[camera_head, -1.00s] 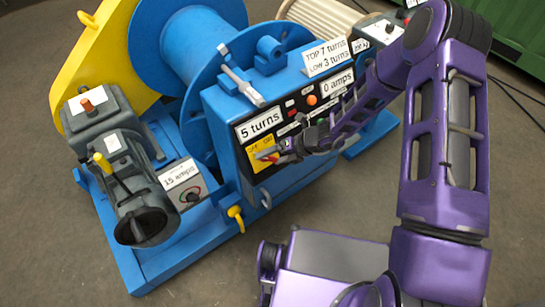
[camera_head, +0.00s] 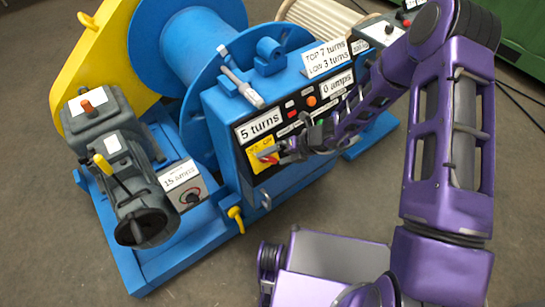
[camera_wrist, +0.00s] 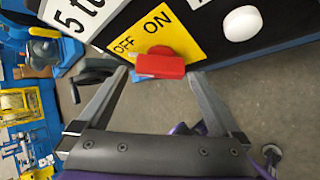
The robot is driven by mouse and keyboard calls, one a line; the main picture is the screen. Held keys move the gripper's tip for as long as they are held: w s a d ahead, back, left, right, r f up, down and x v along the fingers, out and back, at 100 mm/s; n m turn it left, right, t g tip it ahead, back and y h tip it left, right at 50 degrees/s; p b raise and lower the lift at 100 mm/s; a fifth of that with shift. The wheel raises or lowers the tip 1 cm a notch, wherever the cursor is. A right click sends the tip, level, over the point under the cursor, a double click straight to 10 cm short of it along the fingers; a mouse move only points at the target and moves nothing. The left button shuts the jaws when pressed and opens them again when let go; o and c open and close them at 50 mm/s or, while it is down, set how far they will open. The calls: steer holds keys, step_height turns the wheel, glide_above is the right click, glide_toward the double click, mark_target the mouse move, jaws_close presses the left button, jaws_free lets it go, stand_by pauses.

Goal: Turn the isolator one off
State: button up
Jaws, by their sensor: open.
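The isolator's red handle (camera_wrist: 160,66) sits on a yellow plate (camera_wrist: 185,42) marked OFF and ON, on the front of the blue cabinet's black panel. In the wrist view the handle's bar lies across the picture, below the labels. I cannot tell which label it points to. My gripper (camera_wrist: 160,78) is open, with one finger on each side of the handle and a gap visible at each. The yellow plate also shows in the head view (camera_head: 256,164), where my gripper (camera_head: 279,154) is close in front of it and partly hides the handle.
A white round button (camera_wrist: 242,23) sits right of the plate. A "5 turns" label (camera_head: 258,126) is above it in the head view. A yellow lever (camera_head: 236,214) and a "15 amps" box (camera_head: 184,184) are lower left.

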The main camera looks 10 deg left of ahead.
steer(key=p+v, duration=0.1)
steer(key=v, duration=1.5)
steer(key=shift+p, duration=0.4)
steer(key=shift+w, duration=0.1)
